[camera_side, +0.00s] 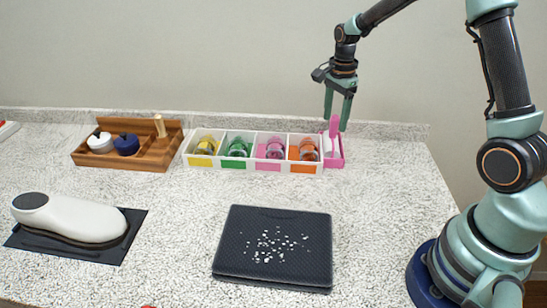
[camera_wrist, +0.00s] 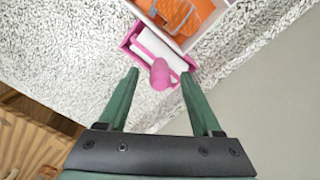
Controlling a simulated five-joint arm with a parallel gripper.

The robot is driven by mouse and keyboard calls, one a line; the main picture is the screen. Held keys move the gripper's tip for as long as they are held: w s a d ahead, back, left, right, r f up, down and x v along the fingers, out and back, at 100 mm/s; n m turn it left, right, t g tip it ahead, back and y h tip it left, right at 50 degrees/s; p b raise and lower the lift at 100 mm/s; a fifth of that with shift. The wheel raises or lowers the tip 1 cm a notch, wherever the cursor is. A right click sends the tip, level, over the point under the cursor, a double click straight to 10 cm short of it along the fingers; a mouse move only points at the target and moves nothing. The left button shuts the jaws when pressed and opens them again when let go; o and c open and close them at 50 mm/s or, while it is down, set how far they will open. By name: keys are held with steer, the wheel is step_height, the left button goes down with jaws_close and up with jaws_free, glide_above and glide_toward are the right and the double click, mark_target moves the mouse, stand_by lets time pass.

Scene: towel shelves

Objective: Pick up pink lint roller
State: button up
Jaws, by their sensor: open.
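The pink lint roller (camera_side: 334,126) stands with its handle up in a pink holder (camera_side: 338,163) at the right end of the tray row. In the wrist view the roller's rounded pink handle end (camera_wrist: 160,74) points toward me, with the white roll (camera_wrist: 160,45) lying behind it in the holder. My gripper (camera_side: 338,124) is open and points down over the roller. In the wrist view my gripper's two green fingertips (camera_wrist: 158,72) are apart, one on each side of the handle. I cannot tell whether either finger touches it.
A white divided tray (camera_side: 190,160) with several coloured jars stands directly left of the holder. A wooden tray (camera_side: 150,160) is farther left. A dark textured slab (camera_side: 272,270) and a white rounded device (camera_side: 75,218) lie in front. The wall (camera_side: 230,50) is close behind.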

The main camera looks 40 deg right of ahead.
jaws_close()
stand_by(1.4)
